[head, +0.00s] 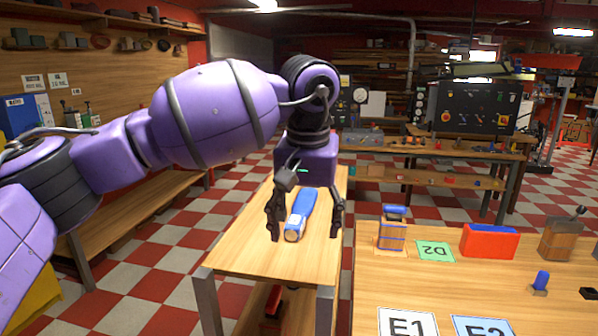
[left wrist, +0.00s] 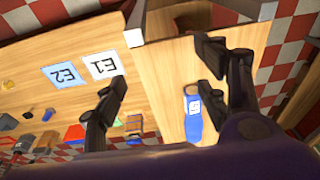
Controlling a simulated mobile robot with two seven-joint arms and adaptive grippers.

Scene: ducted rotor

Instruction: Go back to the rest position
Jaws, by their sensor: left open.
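My left gripper (head: 304,222) is open and empty, pointing down above the narrow wooden table (head: 245,262). A blue object with a pale labelled end (head: 300,215) lies on that table, seen between and behind the fingers in the head view. In the left wrist view the same blue object (left wrist: 193,122) lies on the table near one finger, apart from it as far as I can tell. The left gripper's fingers (left wrist: 165,85) are spread wide there. My right gripper is in neither view.
A second wooden table (head: 370,290) stands at right. It bears a blue-framed block (head: 392,230), a green D2 card (head: 435,251), a red box (head: 489,241), a small blue piece (head: 541,281) and the E1 (head: 407,323) and E2 cards. A bench (head: 150,200) stands left; checkered floor lies between.

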